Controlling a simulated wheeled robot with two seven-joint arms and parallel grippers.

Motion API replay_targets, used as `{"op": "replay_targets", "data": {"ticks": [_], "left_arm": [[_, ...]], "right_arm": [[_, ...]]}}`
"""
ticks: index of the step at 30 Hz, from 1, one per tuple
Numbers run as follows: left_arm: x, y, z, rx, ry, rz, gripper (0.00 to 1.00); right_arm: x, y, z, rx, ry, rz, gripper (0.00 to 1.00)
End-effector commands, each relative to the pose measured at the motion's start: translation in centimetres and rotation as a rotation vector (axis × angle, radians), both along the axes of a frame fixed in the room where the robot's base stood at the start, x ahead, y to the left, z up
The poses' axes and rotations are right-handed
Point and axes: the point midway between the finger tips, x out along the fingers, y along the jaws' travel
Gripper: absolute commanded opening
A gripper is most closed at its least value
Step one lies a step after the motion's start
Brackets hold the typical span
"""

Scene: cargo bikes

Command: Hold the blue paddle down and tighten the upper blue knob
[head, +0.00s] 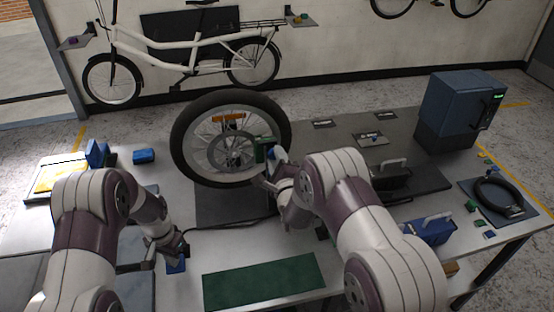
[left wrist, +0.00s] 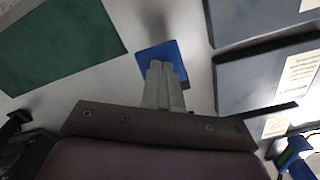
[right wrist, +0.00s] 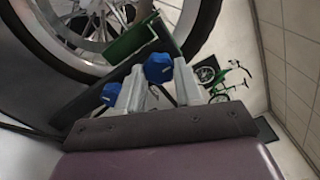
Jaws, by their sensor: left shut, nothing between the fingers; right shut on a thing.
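The blue paddle (head: 176,266) lies low at the table's front left. My left gripper (left wrist: 160,68) is shut and empty, its fingertips against the paddle's face in the left wrist view (left wrist: 176,55); how far it is pressed I cannot tell. The upper blue knob (right wrist: 158,66) is between the fingers of my right gripper (right wrist: 159,80), which is shut on it. The lower blue knob (right wrist: 110,93) sits just outside one finger. Both knobs are beside a green bracket (right wrist: 132,40) at the wheel (head: 188,150). In the head view the right arm partly hides the knobs.
A green mat (head: 262,282) lies between the arms at the front. A blue-black machine (head: 462,105) stands at the back right, and a black ring on a tray (head: 480,205) lies at the right. A small blue block (head: 144,156) is left of the wheel.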

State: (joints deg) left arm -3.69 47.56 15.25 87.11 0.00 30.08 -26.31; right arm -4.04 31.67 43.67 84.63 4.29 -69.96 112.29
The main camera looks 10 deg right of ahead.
Motion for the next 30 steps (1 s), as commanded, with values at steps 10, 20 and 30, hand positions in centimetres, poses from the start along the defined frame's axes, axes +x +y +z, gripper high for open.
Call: {"op": "replay_targets", "data": {"ticks": [10, 20, 30], "left_arm": [[0.0, 0.0, -0.1, 0.0, 0.001, 0.0, 0.0], [0.0, 0.0, -0.1, 0.0, 0.001, 0.0, 0.0], [0.0, 0.0, -0.1, 0.0, 0.001, 0.0, 0.0]], "right_arm": [[0.0, 0.0, 0.0, -0.001, -0.001, 0.001, 0.61], [-1.0, 0.0, -0.1, -0.001, 0.002, 0.001, 0.61], [-9.4, 0.0, 0.0, -0.002, 0.0, 0.001, 0.61]]}}
